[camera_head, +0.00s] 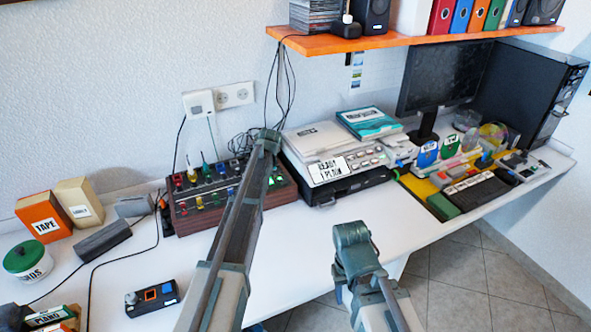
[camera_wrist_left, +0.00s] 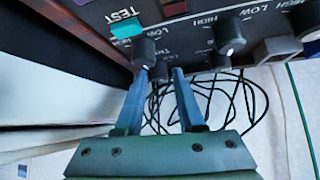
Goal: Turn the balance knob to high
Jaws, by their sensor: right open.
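A dark control box (camera_head: 188,212) with wooden sides and rows of knobs stands against the wall. In the left wrist view its black panel (camera_wrist_left: 185,12) shows a teal TEST button, HIGH and LOW marks and several dark knobs. No balance label is readable, so I cannot tell which knob is the balance knob. My left gripper (camera_wrist_left: 161,72) is at the panel, fingers apart, its left fingertip close below one dark knob (camera_wrist_left: 145,50); contact is unclear. Another knob (camera_wrist_left: 230,36) is to the right. My right gripper (camera_head: 350,234) is open and empty, near the table's front edge.
A grey device (camera_head: 305,140) with a READY PLAIN label stands right of the control box. Loose cables (camera_wrist_left: 225,100) hang around the panel. A small dark box (camera_head: 152,298) lies at the front left. The white table is mostly clear in front of the control box.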

